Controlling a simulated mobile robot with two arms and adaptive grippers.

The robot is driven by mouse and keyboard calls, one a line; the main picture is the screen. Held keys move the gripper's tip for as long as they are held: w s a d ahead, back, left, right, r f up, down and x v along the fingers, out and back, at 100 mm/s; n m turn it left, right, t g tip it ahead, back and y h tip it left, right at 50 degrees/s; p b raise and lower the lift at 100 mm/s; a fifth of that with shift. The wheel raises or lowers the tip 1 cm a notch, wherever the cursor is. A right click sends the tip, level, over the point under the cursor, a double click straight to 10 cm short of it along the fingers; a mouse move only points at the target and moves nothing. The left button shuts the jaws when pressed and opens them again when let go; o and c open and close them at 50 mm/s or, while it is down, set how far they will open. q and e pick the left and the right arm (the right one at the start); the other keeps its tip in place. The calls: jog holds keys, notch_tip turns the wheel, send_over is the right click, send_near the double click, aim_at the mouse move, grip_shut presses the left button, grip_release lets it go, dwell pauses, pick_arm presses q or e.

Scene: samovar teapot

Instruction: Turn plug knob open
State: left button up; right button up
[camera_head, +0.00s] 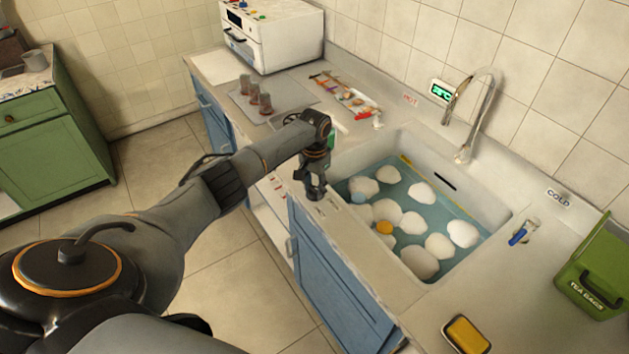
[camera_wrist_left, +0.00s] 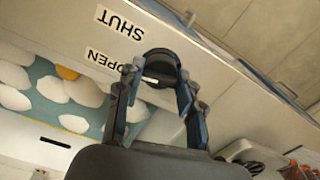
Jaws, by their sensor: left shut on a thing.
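The plug knob (camera_wrist_left: 161,66) is a dark round knob with a small white mark on its lower left side in the left wrist view. It sits on the counter rim beside the sink. My left gripper (camera_wrist_left: 155,85) is shut on it, one finger on each side. The OPEN label (camera_wrist_left: 103,60) is left of the knob and the SHUT label (camera_wrist_left: 119,23) is farther up and left; both read upside down. In the head view my left gripper (camera_head: 316,193) points down at the sink's front rim and hides the knob. My right gripper is not in view.
The sink (camera_head: 478,190) holds bluish water with white foam mounds and a yellow-orange thing (camera_head: 384,227). A tap (camera_head: 470,115) stands behind it. A green tea-bag box (camera_head: 598,270) and a yellow sponge (camera_head: 467,335) are at right. Glasses (camera_head: 265,103) stand left of the sink.

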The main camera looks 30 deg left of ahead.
aim_at(315, 188)
pick_arm(q)
jog(key=n+p, duration=0.2)
jog(key=n, duration=0.2)
jog(key=shift+n+p, duration=0.45)
jog(key=shift+n, duration=0.75)
jog(key=o, duration=1.2)
notch_tip(315, 188, up, 12)
jog(key=shift+f, duration=0.1)
